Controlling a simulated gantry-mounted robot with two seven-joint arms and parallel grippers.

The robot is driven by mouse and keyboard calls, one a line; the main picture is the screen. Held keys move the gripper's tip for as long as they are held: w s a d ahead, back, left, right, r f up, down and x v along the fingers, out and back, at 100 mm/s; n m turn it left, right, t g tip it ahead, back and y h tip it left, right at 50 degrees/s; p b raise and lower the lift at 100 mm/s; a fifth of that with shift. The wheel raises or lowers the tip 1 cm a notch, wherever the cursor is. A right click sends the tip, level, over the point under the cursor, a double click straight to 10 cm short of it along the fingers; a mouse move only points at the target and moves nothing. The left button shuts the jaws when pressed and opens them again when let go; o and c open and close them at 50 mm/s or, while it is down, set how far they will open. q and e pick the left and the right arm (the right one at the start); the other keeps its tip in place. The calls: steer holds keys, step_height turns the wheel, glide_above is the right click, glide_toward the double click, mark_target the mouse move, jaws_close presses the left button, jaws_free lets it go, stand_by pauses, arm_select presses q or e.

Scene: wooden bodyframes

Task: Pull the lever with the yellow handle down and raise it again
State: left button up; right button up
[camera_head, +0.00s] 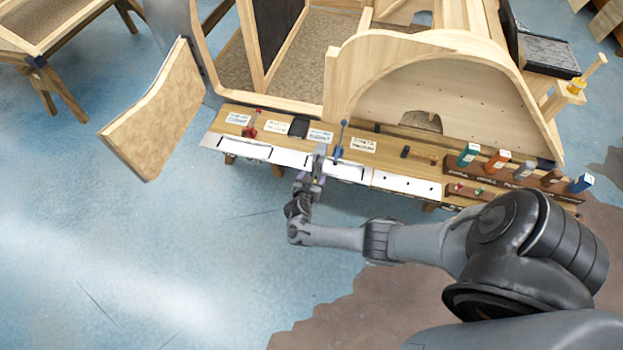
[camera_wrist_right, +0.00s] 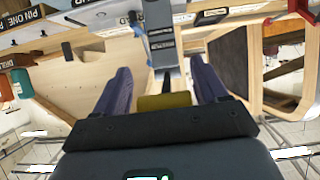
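The lever is a grey bar (camera_wrist_right: 162,42) with a yellow handle (camera_wrist_right: 165,101) at its near end, seen in the right wrist view. In the head view the grey lever (camera_head: 320,153) stands at the front edge of the wooden bench, left of a blue lever. My right gripper (camera_wrist_right: 160,66) has its two purple fingers apart, one on each side of the yellow handle. Small gaps seem to show beside the handle, and the palm hides its lower part. In the head view my right gripper (camera_head: 313,180) is at the lever's lower end. My left gripper is not in view.
The bench (camera_head: 380,152) carries a red lever (camera_head: 250,128), the blue lever (camera_head: 341,138) and white labels. Coloured blocks (camera_head: 496,162) stand in a rack at its right. A wooden arch (camera_head: 440,50) rises behind. A panel (camera_head: 155,110) is at left. The blue floor in front is clear.

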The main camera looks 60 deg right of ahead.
steer(key=shift+a+r, duration=0.1)
steer(key=shift+a, duration=0.1)
steer(key=shift+a+r, duration=0.15)
steer(key=shift+a, duration=0.05)
steer(key=p+v, duration=0.1)
steer(key=v, duration=0.9)
steer(key=shift+p, duration=0.4)
steer(key=shift+s, duration=0.15)
